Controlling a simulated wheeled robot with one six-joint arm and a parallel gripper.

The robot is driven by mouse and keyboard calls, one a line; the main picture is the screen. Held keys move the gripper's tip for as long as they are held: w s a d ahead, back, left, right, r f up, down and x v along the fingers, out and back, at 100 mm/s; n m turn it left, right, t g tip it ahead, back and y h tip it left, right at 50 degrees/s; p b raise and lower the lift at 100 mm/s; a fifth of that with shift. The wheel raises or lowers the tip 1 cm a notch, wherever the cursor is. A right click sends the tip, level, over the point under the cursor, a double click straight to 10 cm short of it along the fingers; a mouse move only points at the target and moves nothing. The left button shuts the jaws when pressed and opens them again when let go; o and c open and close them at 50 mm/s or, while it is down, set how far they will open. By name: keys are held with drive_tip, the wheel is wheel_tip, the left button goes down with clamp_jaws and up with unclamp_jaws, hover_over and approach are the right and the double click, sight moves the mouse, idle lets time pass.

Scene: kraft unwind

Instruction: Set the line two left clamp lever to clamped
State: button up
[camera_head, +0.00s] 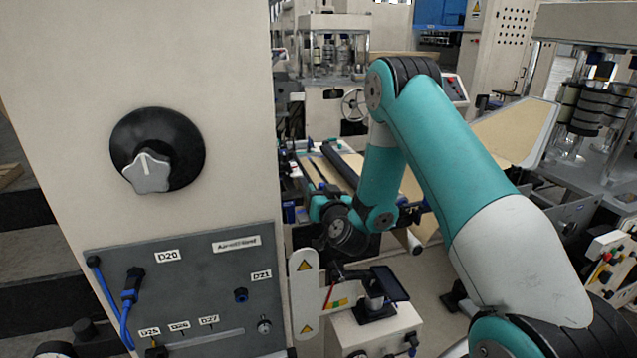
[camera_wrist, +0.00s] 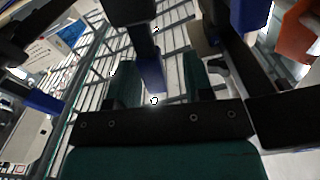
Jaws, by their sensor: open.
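In the wrist view, my gripper (camera_wrist: 160,70) is open, with its two dark green fingers spread apart. A black bar with a blue end (camera_wrist: 151,76) shows between the fingers. It looks like a lever, but I cannot tell whether it is the line two left clamp lever or whether the fingers touch it. In the head view, my arm reaches down to the unwind frame, and my own wrist hides the gripper there. Small blue parts (camera_head: 289,212) show just left of my wrist. No line label or clamped mark is readable.
A white guard plate with warning triangles (camera_head: 304,295) and a small machine box (camera_head: 375,335) stand below my wrist. Dark rollers (camera_head: 345,165) and kraft web lie behind.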

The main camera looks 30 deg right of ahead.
drive_tip(key=shift+w+d, duration=0.2)
drive_tip(key=shift+w, duration=0.15)
drive_tip(key=shift+d, duration=0.1)
drive_tip(key=shift+d, duration=0.1)
drive_tip(key=shift+c, duration=0.2)
clamp_jaws()
